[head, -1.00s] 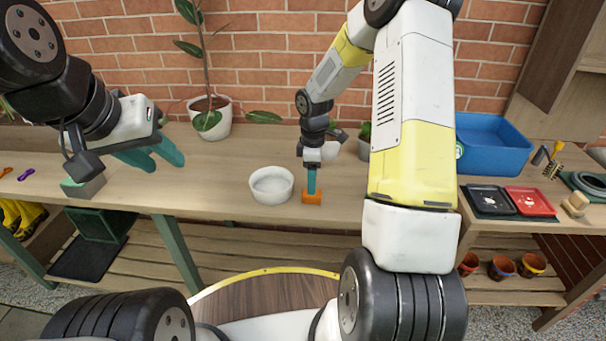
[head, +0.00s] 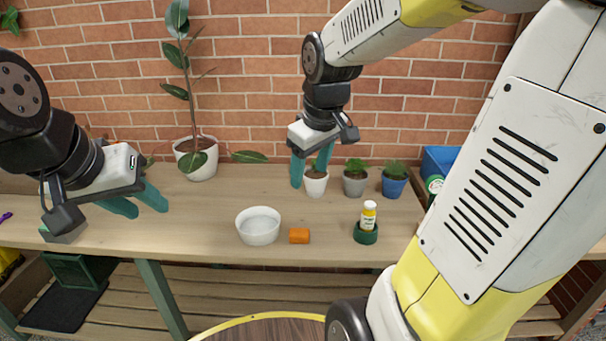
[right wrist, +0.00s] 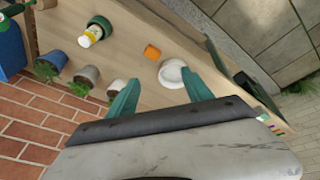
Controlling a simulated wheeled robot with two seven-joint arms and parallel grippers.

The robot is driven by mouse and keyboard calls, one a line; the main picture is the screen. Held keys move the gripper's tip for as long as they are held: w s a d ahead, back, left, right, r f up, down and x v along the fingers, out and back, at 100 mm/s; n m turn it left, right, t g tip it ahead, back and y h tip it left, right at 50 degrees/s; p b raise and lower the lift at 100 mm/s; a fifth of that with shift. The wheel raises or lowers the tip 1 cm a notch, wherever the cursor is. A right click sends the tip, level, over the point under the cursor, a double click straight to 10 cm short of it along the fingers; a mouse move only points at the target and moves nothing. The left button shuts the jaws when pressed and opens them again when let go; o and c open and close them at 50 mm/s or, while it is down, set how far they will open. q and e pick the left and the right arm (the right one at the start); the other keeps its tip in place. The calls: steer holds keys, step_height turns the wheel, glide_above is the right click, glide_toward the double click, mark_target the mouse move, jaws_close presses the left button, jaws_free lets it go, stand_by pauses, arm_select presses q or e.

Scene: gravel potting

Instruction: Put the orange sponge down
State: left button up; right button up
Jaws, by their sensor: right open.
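The orange sponge (head: 299,236) lies on the wooden table, just right of the white bowl (head: 258,228), with a small gap between them. It also shows in the right wrist view (right wrist: 152,52), beside the bowl (right wrist: 174,74). My right gripper (head: 311,168) is open and empty, raised above and behind the sponge, in front of the small potted plants. Its two teal fingers (right wrist: 160,92) are spread apart in the right wrist view. My left gripper (head: 139,203) is over the left part of the table, its teal fingers apart with nothing visible between them.
Small plants in white, grey (head: 355,183) and blue (head: 394,181) pots stand behind. A tall plant in a white pot (head: 197,160) stands at the back left. The table front is clear near the sponge.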

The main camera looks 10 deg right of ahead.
steer(key=s+r+m+t, duration=0.1)
steer(key=s+m, duration=0.1)
steer(key=s, duration=0.3)
steer(key=s+a+r+m+t+y, duration=0.1)
steer(key=s+r+m, duration=0.1)
steer(key=s, duration=0.3)
steer(key=shift+s+a+r+m+t+y, duration=0.2)
steer(key=shift+a+r+m+t+y, duration=0.1)
steer(key=shift+m, duration=0.4)
steer(key=o, duration=0.5)
steer(key=shift+w+d, duration=0.1)
steer(key=shift+w, duration=0.1)
steer(key=m+g+h, duration=0.2)
steer(key=m+g, duration=0.2)
steer(key=g, duration=0.2)
glide_above(299, 231)
steer(key=f, duration=2.5)
steer(key=shift+s+d+f, duration=0.15)
steer(key=shift+d+f, duration=0.05)
steer(key=shift+f, duration=0.1)
steer(key=shift+a+f, duration=0.2)
steer(key=shift+f, duration=3.95)
